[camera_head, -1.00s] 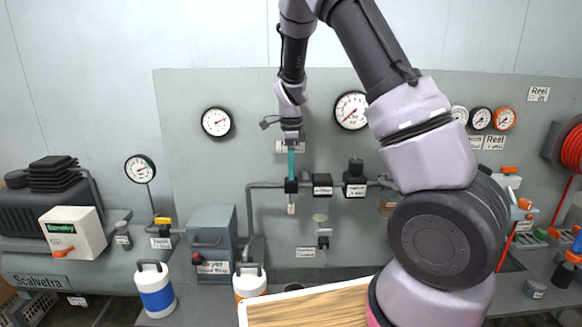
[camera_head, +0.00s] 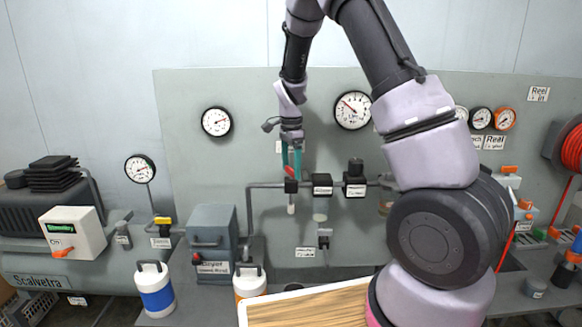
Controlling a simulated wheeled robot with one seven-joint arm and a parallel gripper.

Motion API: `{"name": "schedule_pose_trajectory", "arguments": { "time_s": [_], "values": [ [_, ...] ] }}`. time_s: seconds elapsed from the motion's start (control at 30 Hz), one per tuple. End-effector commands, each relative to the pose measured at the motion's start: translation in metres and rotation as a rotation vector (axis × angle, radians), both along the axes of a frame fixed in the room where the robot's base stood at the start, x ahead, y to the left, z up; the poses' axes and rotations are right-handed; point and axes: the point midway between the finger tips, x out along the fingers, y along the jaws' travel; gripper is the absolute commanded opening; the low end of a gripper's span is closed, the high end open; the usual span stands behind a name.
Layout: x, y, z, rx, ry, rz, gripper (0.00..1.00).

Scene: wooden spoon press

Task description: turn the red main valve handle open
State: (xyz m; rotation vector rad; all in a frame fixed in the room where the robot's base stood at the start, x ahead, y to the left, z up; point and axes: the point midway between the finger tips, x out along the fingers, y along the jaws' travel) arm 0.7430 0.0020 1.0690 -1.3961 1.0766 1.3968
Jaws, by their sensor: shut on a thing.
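The red main valve handle (camera_head: 289,171) shows as a small red bar on top of the dark valve body (camera_head: 291,186) on the grey pipe at the panel. My gripper (camera_head: 292,170) points down from above, its two teal fingers on either side of the handle. It is shut on the handle. The fingers hide part of it. The handle looks slanted. A large gauge (camera_head: 352,110) to the right of the gripper has its needle pointing to the upper left.
My arm covers the right-centre of the view. Labelled blocks (camera_head: 322,184) sit on the pipe to the right of the valve. A grey dryer box (camera_head: 212,240) stands to the left. A wooden board (camera_head: 310,306) lies in front.

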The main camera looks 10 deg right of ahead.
Motion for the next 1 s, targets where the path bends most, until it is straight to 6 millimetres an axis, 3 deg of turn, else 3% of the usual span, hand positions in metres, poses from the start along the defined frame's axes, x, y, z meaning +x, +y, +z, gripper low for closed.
{"name": "schedule_pose_trajectory", "arguments": {
  "time_s": [1.0],
  "values": [
    [0.0006,-0.0003,0.0007,0.001,-0.002,0.925,0.3]
  ]
}}
